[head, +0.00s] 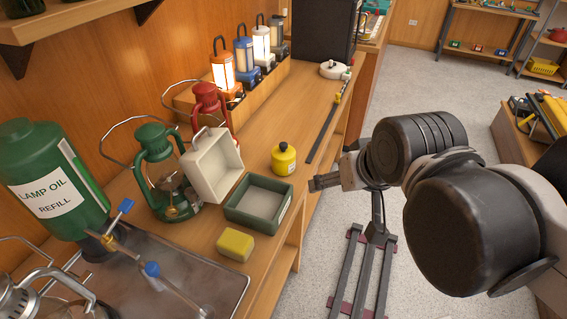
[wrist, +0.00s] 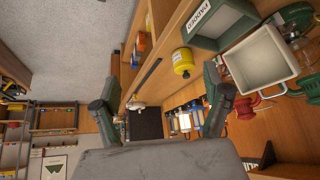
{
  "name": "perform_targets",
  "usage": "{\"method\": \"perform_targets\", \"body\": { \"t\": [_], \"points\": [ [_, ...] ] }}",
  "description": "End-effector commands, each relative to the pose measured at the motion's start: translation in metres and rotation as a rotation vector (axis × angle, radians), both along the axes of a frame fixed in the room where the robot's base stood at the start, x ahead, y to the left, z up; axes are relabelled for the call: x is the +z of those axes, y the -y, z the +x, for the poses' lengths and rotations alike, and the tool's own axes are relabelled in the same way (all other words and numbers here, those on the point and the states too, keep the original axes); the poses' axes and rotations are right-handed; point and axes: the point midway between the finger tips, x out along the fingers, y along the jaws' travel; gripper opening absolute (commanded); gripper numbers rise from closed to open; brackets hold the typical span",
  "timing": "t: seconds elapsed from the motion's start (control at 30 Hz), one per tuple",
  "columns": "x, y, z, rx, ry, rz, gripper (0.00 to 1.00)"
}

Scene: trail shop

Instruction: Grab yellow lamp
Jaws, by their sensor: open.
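No lamp with a clearly yellow body shows. A small yellow container (head: 284,160) with a black cap and pale label stands on the wooden counter; it also shows in the wrist view (wrist: 181,66).
A green tray (head: 239,221), tilted cream bin (head: 199,184), yellow sponge-like block (head: 235,244), green lantern (head: 154,150) and red lantern (head: 209,101) stand left of the container. A dark strip (head: 322,134) lies along the counter to its right. Open floor lies beyond the counter.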

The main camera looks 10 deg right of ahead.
Motion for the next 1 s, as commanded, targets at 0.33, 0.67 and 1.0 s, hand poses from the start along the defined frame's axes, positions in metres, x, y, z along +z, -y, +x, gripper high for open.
{"method": "perform_targets", "body": {
  "t": [0.33, 0.67, 1.0],
  "points": [
    [0.025, -0.008, 0.06, -0.262, -0.138, 0.166, 0.8],
    [0.027, -0.019, 0.126, -0.563, -0.277, 0.295, 0.8],
    [0.004, -0.033, 0.196, -0.895, -0.403, 0.378, 0.8]
  ]
}}
